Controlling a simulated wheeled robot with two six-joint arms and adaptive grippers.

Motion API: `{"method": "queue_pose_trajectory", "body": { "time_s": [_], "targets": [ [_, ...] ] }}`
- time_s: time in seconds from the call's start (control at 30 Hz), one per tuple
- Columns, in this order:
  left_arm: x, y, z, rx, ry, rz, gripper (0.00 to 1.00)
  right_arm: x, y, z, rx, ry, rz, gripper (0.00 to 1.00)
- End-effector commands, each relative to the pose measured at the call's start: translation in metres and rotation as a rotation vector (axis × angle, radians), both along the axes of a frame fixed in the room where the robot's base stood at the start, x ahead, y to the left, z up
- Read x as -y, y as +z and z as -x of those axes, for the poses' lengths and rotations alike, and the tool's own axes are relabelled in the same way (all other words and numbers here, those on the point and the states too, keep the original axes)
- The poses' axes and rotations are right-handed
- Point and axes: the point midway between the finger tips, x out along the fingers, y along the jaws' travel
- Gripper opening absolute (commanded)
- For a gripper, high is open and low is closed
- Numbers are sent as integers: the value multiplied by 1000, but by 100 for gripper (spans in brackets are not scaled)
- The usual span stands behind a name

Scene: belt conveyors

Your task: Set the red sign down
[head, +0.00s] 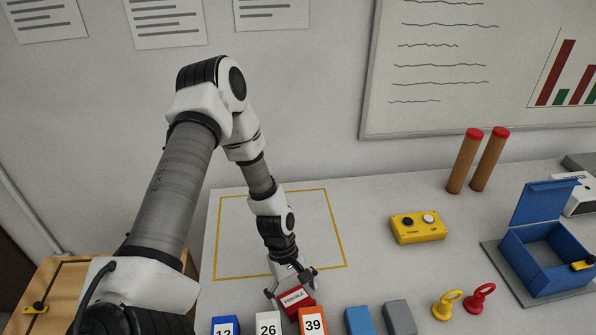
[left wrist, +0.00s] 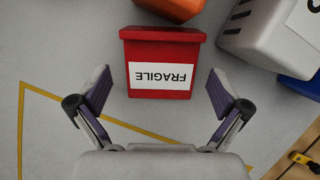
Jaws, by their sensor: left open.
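The red sign (head: 294,299) with a white FRAGILE label rests on the white table, near the front edge of the yellow-outlined area. It also shows in the left wrist view (left wrist: 159,57), with its label upside down in the picture. My left gripper (head: 291,283) is at the sign in the head view. In the left wrist view its two fingers (left wrist: 156,92) are spread wide, one on each side of the sign, with gaps between them and it. My right gripper is in neither view.
Blue and grey blocks, yellow and red rings, a yellow button box (head: 418,228) and an open blue box (head: 545,258) lie rightward. The yellow-outlined area (head: 328,215) looks clear behind the arm.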

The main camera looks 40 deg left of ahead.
Motion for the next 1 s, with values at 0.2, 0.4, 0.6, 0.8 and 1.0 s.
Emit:
{"method": "queue_pose_trajectory", "body": {
  "time_s": [0.2, 0.4, 0.6, 0.8, 1.0],
  "targets": [
    [0, 1, 0, 0, 0, 0, 45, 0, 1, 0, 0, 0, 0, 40],
    [0, 1, 0, 0, 0, 0, 40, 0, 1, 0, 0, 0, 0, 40],
    [-1, 4, -1, 1, 0, 0, 40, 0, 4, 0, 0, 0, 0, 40],
    [-3, 29, -3, 3, -1, 1, 40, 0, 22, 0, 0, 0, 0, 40],
    [-3, 65, -3, 2, 0, 2, 40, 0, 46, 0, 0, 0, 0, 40]
  ]
}}
